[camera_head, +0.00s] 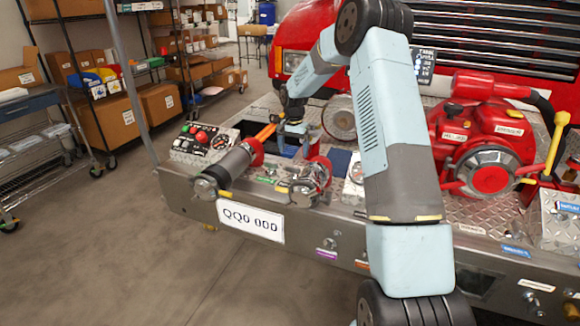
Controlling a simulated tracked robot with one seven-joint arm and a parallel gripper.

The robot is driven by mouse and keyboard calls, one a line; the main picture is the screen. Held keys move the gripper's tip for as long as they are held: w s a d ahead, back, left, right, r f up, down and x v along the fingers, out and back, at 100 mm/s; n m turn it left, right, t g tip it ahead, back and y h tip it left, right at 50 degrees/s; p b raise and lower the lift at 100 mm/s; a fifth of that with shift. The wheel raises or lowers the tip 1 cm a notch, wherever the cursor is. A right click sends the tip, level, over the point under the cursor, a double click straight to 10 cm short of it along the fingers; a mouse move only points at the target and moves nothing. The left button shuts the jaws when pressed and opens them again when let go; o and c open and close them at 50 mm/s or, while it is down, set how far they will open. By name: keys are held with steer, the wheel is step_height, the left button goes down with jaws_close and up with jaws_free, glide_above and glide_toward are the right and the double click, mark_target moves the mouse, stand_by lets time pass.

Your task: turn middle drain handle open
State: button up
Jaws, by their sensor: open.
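My arm reaches up and over to the left. My gripper (291,130) is small at its far end, above the dark opening in the bumper deck; its fingers are hard to make out, and it looks empty. The bumper's front face has small round metal fittings, one (329,243) above a purple label and another (364,256) near an orange label. I cannot tell which is the middle drain handle, and my upright arm link may hide part of this row. My gripper is behind and above these fittings, apart from them.
A grey nozzle (228,168) and a metal valve (305,185) lie on the deck near my gripper. A control box (203,143) stands at left. The red pump (485,150) is right of my arm. Shelves (120,90) stand at back left. The floor (110,240) in front is clear.

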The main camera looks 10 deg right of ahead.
mark_target(293, 171)
step_height(293, 171, down, 8)
steer(key=shift+r, duration=0.25)
steer(key=shift+c, duration=0.2)
